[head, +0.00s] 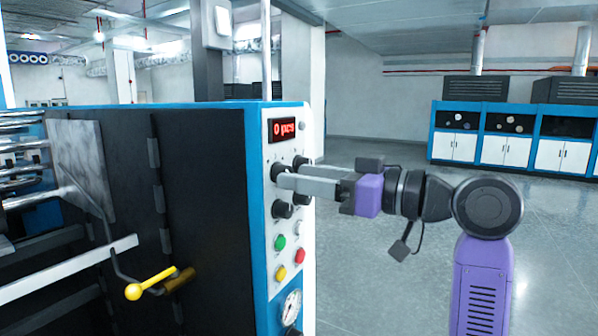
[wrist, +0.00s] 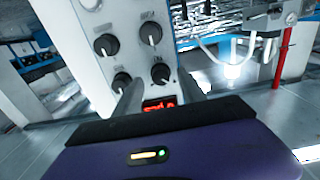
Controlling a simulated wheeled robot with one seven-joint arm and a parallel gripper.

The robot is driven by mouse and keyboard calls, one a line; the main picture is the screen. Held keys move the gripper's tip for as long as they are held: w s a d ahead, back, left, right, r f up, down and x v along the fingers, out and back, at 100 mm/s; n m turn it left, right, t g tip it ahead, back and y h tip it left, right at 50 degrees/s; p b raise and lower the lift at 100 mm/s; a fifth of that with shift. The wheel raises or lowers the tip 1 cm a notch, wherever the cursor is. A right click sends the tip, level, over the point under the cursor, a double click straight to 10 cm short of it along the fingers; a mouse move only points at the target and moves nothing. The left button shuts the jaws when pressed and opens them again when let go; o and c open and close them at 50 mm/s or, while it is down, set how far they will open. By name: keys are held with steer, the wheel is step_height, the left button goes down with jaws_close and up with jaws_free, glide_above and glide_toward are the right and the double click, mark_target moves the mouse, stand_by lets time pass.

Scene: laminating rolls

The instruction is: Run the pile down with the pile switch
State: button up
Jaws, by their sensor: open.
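The blue-framed machine's white control panel (head: 290,230) carries several black rotary knobs below a red display (head: 283,130). Which knob is the pile switch I cannot read from the labels. My gripper (head: 285,178) is open at the upper row of knobs, its fingers reaching across the panel from the right. In the wrist view the panel appears upside down. One black knob (wrist: 160,73) with a white pointer lies between my finger ends (wrist: 160,84); whether they touch it I cannot tell. Another knob (wrist: 122,82) is beside the left finger.
Green (head: 280,242), red (head: 300,256) and yellow (head: 281,273) buttons and a gauge (head: 290,307) sit lower on the panel. A yellow-knobbed lever (head: 133,291) sticks out at the left. The floor on the right is clear as far as the blue-white cabinets (head: 505,140).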

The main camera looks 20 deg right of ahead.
steer(key=shift+x, duration=0.8)
jaws_close()
steer(key=shift+s+a+m+p, duration=0.1)
steer(key=shift+m+p, duration=0.2)
steer(key=shift+p, duration=0.1)
steer(key=m+p, duration=0.7)
steer(key=m, duration=0.1)
steer(key=shift+r, duration=0.15)
steer(key=shift+p, duration=0.35)
